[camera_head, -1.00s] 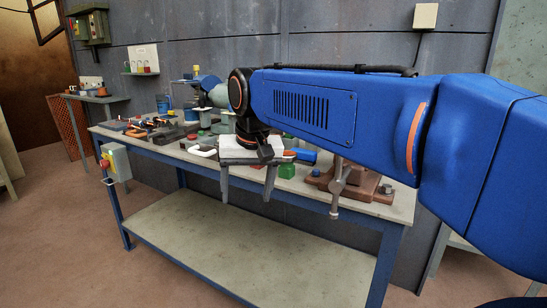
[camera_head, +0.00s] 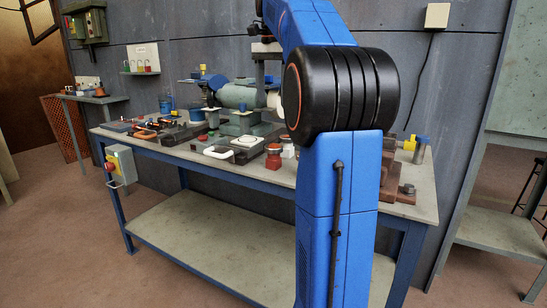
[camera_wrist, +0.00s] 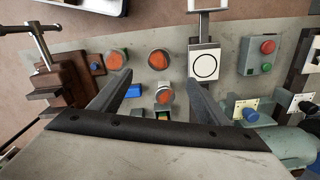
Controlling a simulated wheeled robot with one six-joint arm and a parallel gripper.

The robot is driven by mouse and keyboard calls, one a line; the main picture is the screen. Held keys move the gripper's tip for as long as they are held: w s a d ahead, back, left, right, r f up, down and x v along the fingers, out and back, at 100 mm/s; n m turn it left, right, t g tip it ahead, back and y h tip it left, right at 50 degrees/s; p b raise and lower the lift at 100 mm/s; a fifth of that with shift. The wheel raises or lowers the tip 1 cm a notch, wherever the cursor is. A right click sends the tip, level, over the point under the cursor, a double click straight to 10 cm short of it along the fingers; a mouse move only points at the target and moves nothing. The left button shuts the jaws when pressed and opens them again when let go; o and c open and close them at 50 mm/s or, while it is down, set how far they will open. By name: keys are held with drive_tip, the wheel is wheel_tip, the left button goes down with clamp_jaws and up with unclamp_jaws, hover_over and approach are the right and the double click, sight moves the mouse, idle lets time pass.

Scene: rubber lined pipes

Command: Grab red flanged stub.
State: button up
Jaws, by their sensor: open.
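The red flanged stub (camera_head: 273,160) stands upright on the bench near its front edge, just right of a white pad in the head view. In the wrist view, what looks like the same stub (camera_wrist: 158,59) shows from above as an orange-red disc, ahead of and between the fingers. My gripper (camera_wrist: 160,84) is open and empty, pointing down above the bench. Between its fingers in the wrist view is a pale stub (camera_wrist: 164,97) with an orange top. Another orange-topped stub (camera_wrist: 116,60) lies near the left fingertip. In the head view my gripper is partly hidden by my arm.
The white pad with a black ring (camera_wrist: 205,65) is beside the right finger. A red-and-green button box (camera_wrist: 260,54) is further right. A brown vise with a bar handle (camera_wrist: 45,50) stands at left. Grey-green machinery (camera_head: 240,97) stands at the bench's back.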

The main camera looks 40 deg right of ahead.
sight(274, 146)
wheel_tip(274, 146, down, 17)
drive_tip(key=shift+d+f, duration=0.1)
drive_tip(key=shift+d, duration=0.05)
idle(0.7)
drive_tip(key=shift+c, duration=0.5)
drive_tip(key=c, duration=1.4)
